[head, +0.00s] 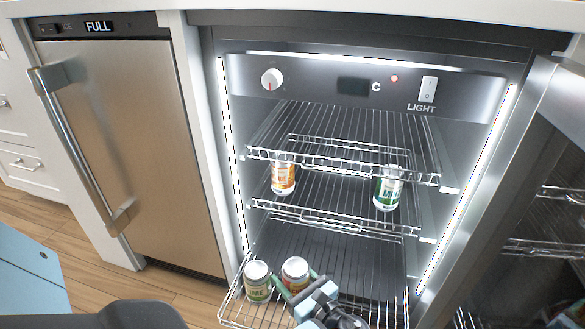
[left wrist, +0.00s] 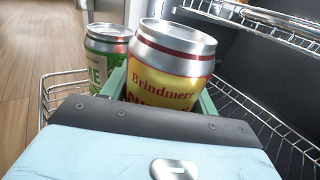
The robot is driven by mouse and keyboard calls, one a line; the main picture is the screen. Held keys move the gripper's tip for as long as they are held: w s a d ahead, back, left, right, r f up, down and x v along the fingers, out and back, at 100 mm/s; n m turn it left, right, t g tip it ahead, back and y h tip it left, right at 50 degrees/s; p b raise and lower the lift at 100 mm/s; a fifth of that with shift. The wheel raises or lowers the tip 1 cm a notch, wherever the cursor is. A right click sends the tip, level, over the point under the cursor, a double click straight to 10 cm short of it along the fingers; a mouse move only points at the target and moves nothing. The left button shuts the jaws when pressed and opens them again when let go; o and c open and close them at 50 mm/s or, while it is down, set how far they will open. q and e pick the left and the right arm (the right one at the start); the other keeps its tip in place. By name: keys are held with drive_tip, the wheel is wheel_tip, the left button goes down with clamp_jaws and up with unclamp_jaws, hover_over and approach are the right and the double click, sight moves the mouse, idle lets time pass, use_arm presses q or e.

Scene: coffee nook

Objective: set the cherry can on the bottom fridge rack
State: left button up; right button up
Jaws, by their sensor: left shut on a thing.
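The can in my left gripper (head: 297,284) has a silver top, a red band and a yellow label with red lettering; I take it as the cherry can (head: 295,268). In the left wrist view the can (left wrist: 170,62) stands upright between the green fingers, its label reading "Brindmere" with the flavour word partly hidden. My gripper is shut on it, over the pulled-out bottom fridge rack (head: 232,305). I cannot tell whether its base touches the rack. My right gripper is not in view.
A green lime can (head: 257,284) stands on the bottom rack, close left of the held can. An orange can (head: 283,178) and a green can (head: 388,190) stand on the middle rack. The fridge door (head: 535,190) is open at right. The bottom rack's back and right look clear.

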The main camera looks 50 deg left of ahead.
use_arm(q)
drive_tip(key=shift+f+b, duration=0.85)
drive_tip(key=shift+f, duration=0.4)
drive_tip(key=o, duration=1)
drive_tip(key=shift+f, duration=0.15)
drive_tip(key=d, duration=0.5)
drive_tip(key=d+p, duration=0.1)
drive_tip(key=d, duration=0.1)
drive_tip(key=shift+s+d, duration=0.3)
